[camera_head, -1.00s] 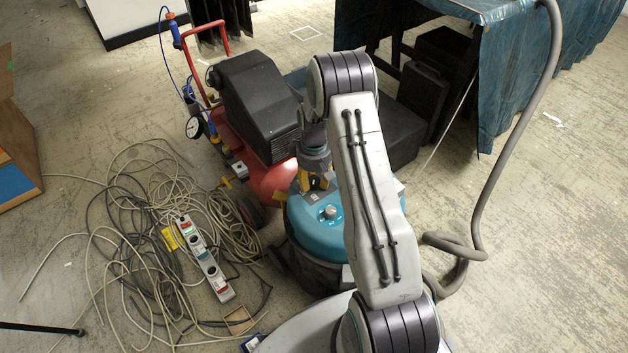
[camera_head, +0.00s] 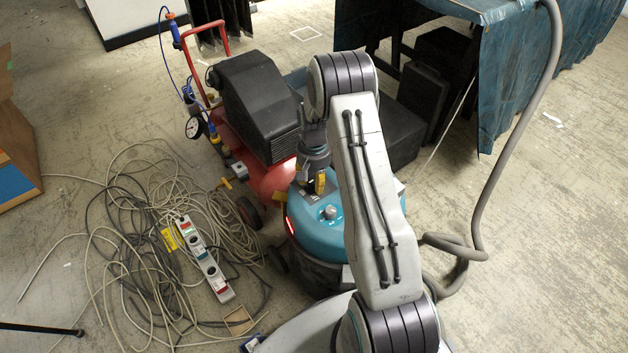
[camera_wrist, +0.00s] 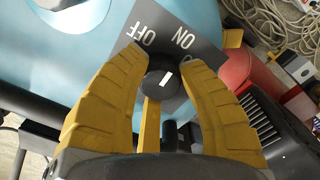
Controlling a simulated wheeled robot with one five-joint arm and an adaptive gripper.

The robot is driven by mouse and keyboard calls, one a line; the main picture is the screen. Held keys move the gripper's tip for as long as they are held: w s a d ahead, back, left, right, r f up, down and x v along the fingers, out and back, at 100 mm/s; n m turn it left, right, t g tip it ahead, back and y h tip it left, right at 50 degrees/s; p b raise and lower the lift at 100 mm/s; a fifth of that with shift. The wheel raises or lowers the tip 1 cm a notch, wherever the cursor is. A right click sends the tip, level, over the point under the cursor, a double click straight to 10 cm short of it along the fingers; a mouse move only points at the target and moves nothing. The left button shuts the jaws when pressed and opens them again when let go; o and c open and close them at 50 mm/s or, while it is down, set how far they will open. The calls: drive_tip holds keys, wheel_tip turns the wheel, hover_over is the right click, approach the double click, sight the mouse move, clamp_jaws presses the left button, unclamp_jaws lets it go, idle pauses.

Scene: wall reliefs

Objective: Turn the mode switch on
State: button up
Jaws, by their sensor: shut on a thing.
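The mode switch is a black round knob (camera_wrist: 161,84) with a white mark, on a dark plate (camera_wrist: 190,48) labelled OFF and ON in the wrist view. The white mark leans toward the ON label. The plate sits on the teal top of a vacuum-like machine (camera_head: 322,235). My gripper (camera_wrist: 166,76) has its yellow fingers on either side of the knob and is shut on it. In the head view my gripper (camera_head: 318,183) is on the machine's far side, where the knob is hidden.
A red compressor (camera_head: 265,180) with a black cover (camera_head: 255,105) stands close behind the machine. Tangled cables and a power strip (camera_head: 205,260) lie on the floor at left. A grey hose (camera_head: 510,150) and a blue-draped table (camera_head: 540,60) are at right.

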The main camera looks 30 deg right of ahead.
drive_tip(key=shift+w+m, duration=0.15)
drive_tip(key=shift+m, duration=0.15)
idle(0.4)
drive_tip(key=o, duration=1.2)
wheel_tip(320, 180, up, 12)
idle(0.4)
wheel_tip(320, 180, up, 15)
drive_tip(key=n+t+p, duration=0.1)
drive_tip(key=n+p, duration=0.1)
drive_tip(key=p, duration=0.5)
hover_over(314, 179)
drive_tip(key=s+a, duration=0.4)
drive_tip(key=s, duration=0.1)
drive_tip(key=s+a+r+n+t+p, duration=0.1)
drive_tip(key=s+a+r+n+p, duration=0.1)
drive_tip(key=s+r+p, duration=0.6)
drive_tip(key=s+a+r+n+t+p, duration=0.1)
drive_tip(key=s+a+r+p, duration=0.3)
drive_tip(key=s+r+p, duration=0.5)
drive_tip(key=s+r+n, duration=0.1)
drive_tip(key=s+r, duration=0.4)
drive_tip(key=r, duration=0.2)
drive_tip(key=shift+s+a+r+n, duration=0.2)
drive_tip(key=shift+s+r+n, duration=0.05)
drive_tip(key=shift+r+n, duration=0.15)
